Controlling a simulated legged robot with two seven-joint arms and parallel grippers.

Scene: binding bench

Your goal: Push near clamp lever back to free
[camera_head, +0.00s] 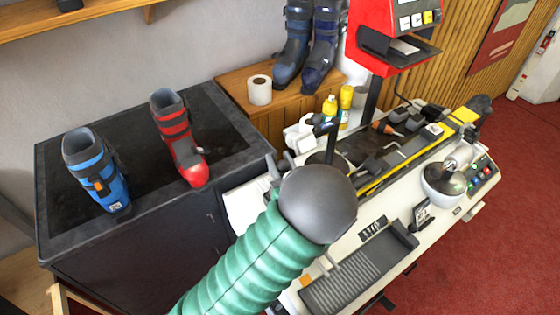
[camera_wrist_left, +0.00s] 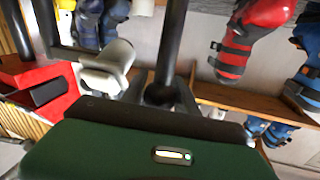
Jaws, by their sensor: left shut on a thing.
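The near clamp lever shows as a dark upright bar with a black handle (camera_head: 325,129) at the head of the bench, just beyond my left wrist. In the left wrist view a dark bar (camera_wrist_left: 172,45) runs down to the jaws of my left gripper (camera_wrist_left: 160,95), which are shut on it. In the head view the grey ball of my wrist covers most of the left gripper (camera_head: 283,164), and the grip itself is hidden. My right gripper is not in view.
The white binding bench (camera_head: 350,235) holds a grey tray (camera_head: 360,272), tools and a round metal part (camera_head: 445,178). A blue boot (camera_head: 95,170) and a red boot (camera_head: 178,138) stand on the dark table (camera_head: 130,150) at left. A red machine (camera_head: 385,35) stands behind.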

